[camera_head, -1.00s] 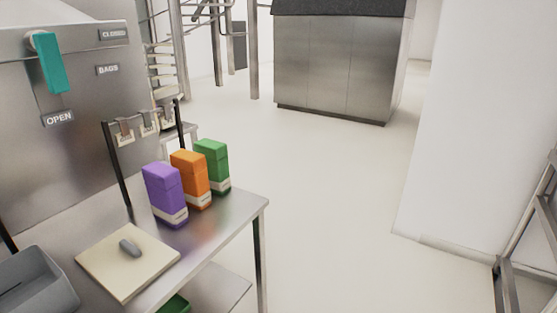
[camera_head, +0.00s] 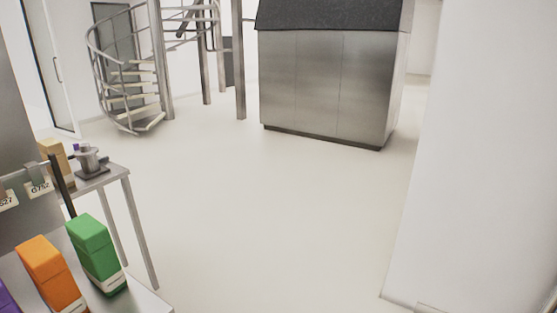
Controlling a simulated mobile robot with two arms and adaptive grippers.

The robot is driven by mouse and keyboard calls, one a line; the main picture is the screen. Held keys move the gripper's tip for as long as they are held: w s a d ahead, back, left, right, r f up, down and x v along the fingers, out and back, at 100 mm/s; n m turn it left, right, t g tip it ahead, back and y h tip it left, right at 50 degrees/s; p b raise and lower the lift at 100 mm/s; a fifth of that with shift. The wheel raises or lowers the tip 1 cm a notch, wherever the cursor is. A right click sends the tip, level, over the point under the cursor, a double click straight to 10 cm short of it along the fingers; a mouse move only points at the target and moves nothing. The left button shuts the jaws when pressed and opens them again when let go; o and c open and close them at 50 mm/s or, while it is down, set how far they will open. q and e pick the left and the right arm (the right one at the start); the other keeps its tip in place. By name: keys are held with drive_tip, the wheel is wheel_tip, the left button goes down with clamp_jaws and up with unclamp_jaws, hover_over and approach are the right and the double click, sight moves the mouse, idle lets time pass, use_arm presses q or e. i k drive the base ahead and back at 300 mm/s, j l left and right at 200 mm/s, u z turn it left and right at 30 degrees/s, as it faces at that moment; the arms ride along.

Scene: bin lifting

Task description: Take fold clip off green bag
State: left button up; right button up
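The green bag (camera_head: 94,250) stands upright on the steel table at the lower left, with a pale label band near its bottom. An orange bag (camera_head: 47,268) stands close beside it on the left. I cannot make out a separate fold clip on the green bag. Clips with number tags (camera_head: 38,184) hang from a dark rack at the left edge, behind the bags. Neither of my grippers shows in this view.
A purple bag (camera_head: 6,299) is cut off at the left edge. A side table (camera_head: 119,171) behind holds a metal device (camera_head: 91,162) and a tan bag (camera_head: 56,158). A steel cabinet (camera_head: 328,84) and spiral stairs (camera_head: 128,82) stand at the back. The middle floor (camera_head: 250,215) is clear.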

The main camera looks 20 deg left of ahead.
sight(103, 267)
drive_tip(key=i+u, duration=0.25)
drive_tip(key=u, duration=0.2)
drive_tip(key=i+l+u, duration=0.15)
drive_tip(key=u, duration=0.35)
drive_tip(key=i+l+u, duration=0.3)
drive_tip(key=u, duration=0.15)
drive_tip(key=i+l+u, duration=0.2)
drive_tip(key=u, duration=0.3)
drive_tip(key=l, duration=0.1)
